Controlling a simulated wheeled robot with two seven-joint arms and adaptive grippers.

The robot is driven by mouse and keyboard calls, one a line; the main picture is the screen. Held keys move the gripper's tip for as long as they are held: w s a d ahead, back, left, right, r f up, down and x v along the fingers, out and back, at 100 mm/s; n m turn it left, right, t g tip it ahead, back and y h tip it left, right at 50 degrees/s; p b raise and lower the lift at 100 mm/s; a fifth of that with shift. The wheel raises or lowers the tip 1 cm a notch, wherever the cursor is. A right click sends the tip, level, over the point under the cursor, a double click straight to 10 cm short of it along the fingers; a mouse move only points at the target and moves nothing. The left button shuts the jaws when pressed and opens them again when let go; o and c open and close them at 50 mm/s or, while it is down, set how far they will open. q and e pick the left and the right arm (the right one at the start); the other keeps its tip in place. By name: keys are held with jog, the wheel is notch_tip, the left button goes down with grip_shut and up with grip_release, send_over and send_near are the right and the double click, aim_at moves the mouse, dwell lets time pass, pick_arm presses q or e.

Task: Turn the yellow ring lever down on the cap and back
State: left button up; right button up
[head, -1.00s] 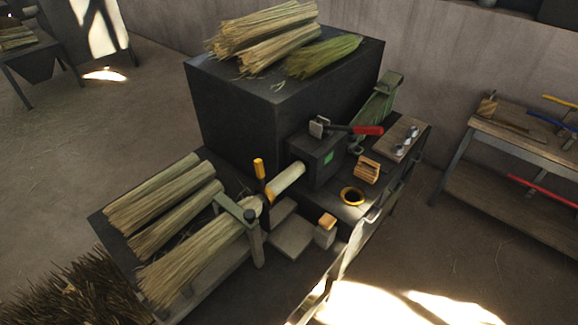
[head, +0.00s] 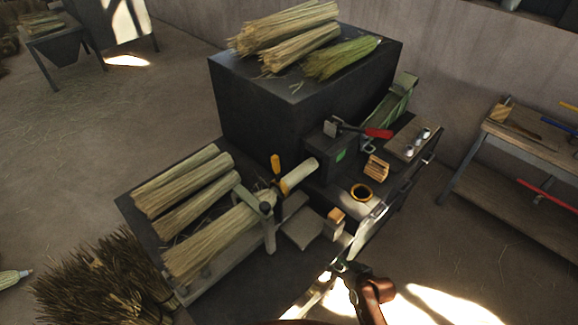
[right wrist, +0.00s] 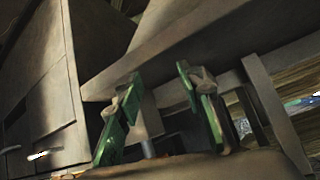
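The yellow lever (head: 276,164) stands upright, its ring around the near end of a pale cylindrical cap (head: 300,175). The cap lies in line with a straw bundle (head: 215,240) and the dark machine block. My right gripper (head: 341,268) is low at the front of the bench in the head view, well below and right of the lever and touching nothing that I can make out. In the right wrist view its two green fingers (right wrist: 158,80) are apart with nothing between them, under grey bench parts. My left gripper is not in view.
A green clamp post (head: 266,215) stands over the straw bundle. A red-handled lever (head: 377,133), a yellow-rimmed ring (head: 361,192) and a wooden block (head: 376,168) are on the bench right of the cap. A big dark box (head: 260,100) rises behind.

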jog(key=w+a+r+n+t+y, duration=0.1)
jog(key=w+a+r, duration=0.25)
jog(key=r, duration=0.55)
jog(key=n+t+y+p, duration=0.1)
jog(key=n+t+y, duration=0.25)
jog(key=y, duration=0.35)
send_near(278, 164)
jog(key=x, duration=0.9)
jog(key=shift+w+a, duration=0.15)
jog(key=shift+a, duration=0.2)
jog(key=shift+w+a, duration=0.5)
jog(key=shift+c, duration=0.2)
grip_shut()
